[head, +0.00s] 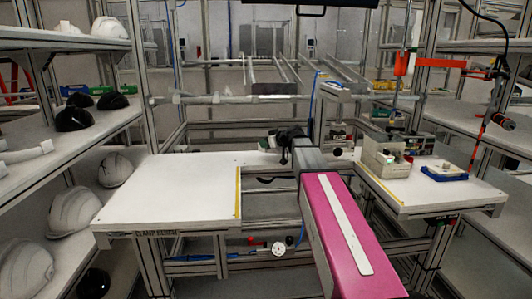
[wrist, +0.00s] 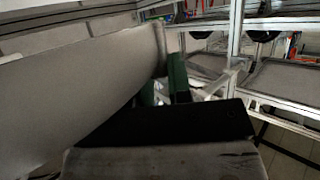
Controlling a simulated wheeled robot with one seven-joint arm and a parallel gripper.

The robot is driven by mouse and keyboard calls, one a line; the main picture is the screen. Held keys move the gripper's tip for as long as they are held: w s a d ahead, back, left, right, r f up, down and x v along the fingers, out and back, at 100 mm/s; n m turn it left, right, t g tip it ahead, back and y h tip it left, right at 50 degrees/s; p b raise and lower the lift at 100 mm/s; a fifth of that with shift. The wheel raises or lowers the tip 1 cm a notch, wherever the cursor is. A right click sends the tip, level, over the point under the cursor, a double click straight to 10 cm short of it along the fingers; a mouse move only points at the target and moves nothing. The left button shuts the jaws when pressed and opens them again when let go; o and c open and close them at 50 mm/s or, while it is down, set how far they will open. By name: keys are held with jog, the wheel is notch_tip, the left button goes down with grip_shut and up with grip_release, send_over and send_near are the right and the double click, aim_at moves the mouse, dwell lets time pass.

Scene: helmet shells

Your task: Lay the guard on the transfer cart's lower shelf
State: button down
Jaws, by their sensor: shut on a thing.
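My gripper (head: 288,138) is at the far end of my pink arm, above the back right of the left bench. In the wrist view my gripper (wrist: 164,88) shows dark green fingers. It is shut on a small pale piece, the guard (wrist: 160,94), mostly hidden by the fingers and the black hand. In the head view the guard is too small and dark to make out. I cannot pick out the transfer cart or its lower shelf with certainty.
The left bench (head: 170,190), labelled clamp bench, has a clear white top. The right bench (head: 425,200) holds a grey bin (head: 385,160) and a blue tray (head: 445,174). Racks with helmet shells (head: 73,212) stand at left. A metal rail frame (head: 275,88) stands behind.

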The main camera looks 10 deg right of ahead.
aim_at(266, 152)
jog(key=shift+f, duration=2)
jog(key=shift+f, duration=0.1)
jog(key=c, duration=1.1)
grip_release()
jog(key=shift+o, duration=0.2)
